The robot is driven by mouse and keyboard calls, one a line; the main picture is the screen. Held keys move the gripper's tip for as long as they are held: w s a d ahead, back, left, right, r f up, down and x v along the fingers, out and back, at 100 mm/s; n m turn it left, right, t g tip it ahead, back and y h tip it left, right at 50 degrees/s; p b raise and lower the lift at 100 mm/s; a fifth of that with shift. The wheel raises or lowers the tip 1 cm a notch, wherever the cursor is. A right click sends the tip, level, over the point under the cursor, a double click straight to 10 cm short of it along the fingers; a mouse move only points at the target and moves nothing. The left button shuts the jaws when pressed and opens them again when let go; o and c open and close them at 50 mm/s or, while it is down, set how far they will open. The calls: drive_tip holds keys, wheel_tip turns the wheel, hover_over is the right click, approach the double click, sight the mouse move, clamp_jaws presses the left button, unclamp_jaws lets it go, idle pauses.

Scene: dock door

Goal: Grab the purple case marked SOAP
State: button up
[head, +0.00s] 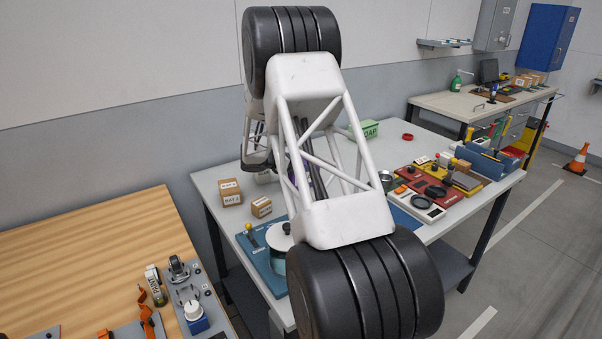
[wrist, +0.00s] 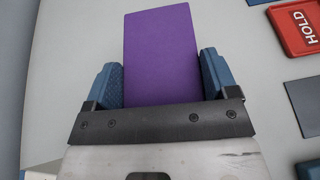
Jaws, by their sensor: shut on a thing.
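A plain purple case (wrist: 160,50) fills the space between the two blue fingers of my gripper (wrist: 160,78) in the wrist view. The gripper is shut on it, with a finger against each side. No marking shows on the face I see. In the head view my arm hides most of the gripper and case; only a sliver of purple shows behind the white frame. I cannot tell whether the case touches the table. A green box (head: 370,129) with the letters "OAP" showing stands behind my arm, partly hidden.
Small cardboard boxes (head: 231,192) stand at the left of the grey table (head: 215,187). Red, yellow and blue trays with parts crowd its right side. A red HOLD piece (wrist: 296,28) lies right of the gripper. A wooden bench (head: 80,250) is at lower left.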

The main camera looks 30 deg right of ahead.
drive_tip(key=shift+r, duration=0.25)
drive_tip(key=shift+r, duration=1.4)
drive_tip(key=shift+s+a+r, duration=0.1)
drive_tip(key=shift+s+r, duration=0.1)
drive_tip(key=shift+r, duration=0.05)
drive_tip(key=s+a, duration=0.3)
drive_tip(key=s, duration=0.4)
drive_tip(key=s+a+r, duration=0.1)
drive_tip(key=s+a, duration=0.2)
drive_tip(key=s, duration=0.4)
drive_tip(key=shift+a+r, duration=0.2)
drive_tip(key=shift+a, duration=0.05)
drive_tip(key=shift+s, duration=0.1)
